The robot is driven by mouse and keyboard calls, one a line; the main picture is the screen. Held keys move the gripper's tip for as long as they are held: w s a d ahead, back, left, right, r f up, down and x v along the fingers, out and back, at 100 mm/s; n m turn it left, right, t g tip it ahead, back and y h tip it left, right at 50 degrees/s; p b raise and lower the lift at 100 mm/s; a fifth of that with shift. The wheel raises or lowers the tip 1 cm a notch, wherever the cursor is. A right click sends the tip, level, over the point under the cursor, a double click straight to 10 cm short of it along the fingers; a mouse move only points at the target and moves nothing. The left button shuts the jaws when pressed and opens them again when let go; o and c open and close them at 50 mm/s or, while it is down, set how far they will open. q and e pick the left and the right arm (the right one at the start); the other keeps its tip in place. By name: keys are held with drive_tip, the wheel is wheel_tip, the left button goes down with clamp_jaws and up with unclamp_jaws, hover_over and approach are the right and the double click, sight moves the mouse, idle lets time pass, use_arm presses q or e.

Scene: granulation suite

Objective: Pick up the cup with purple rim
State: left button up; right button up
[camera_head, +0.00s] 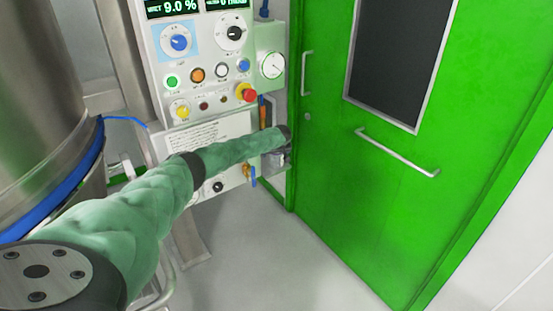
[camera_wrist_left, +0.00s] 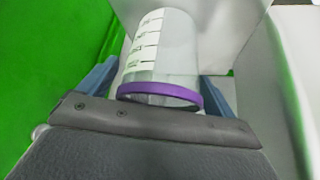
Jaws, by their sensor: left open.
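The cup with the purple rim (camera_wrist_left: 160,55) shows in the left wrist view. It is a clear, whitish cup with dark graduation marks, and its purple rim is the end nearest my gripper. My left gripper (camera_wrist_left: 163,82) is open, with one blue-grey finger on each side of the cup. I cannot tell whether either finger touches it. In the head view my left arm reaches from the lower left to the right side of the control panel. Its gripper (camera_head: 277,157) is small and dark there, and I cannot make out the cup. My right gripper is not in view.
The control panel (camera_head: 200,60) has knobs, buttons and a gauge. A green door (camera_head: 370,200) with handles stands to its right. A steel vessel (camera_head: 45,90) with a blue band is at the left. The grey floor (camera_head: 270,265) is clear in front of the door.

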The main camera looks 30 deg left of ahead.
use_arm(q)
drive_tip(key=c, duration=1.1)
drive_tip(key=shift+o, duration=0.2)
drive_tip(key=shift+r, duration=0.1)
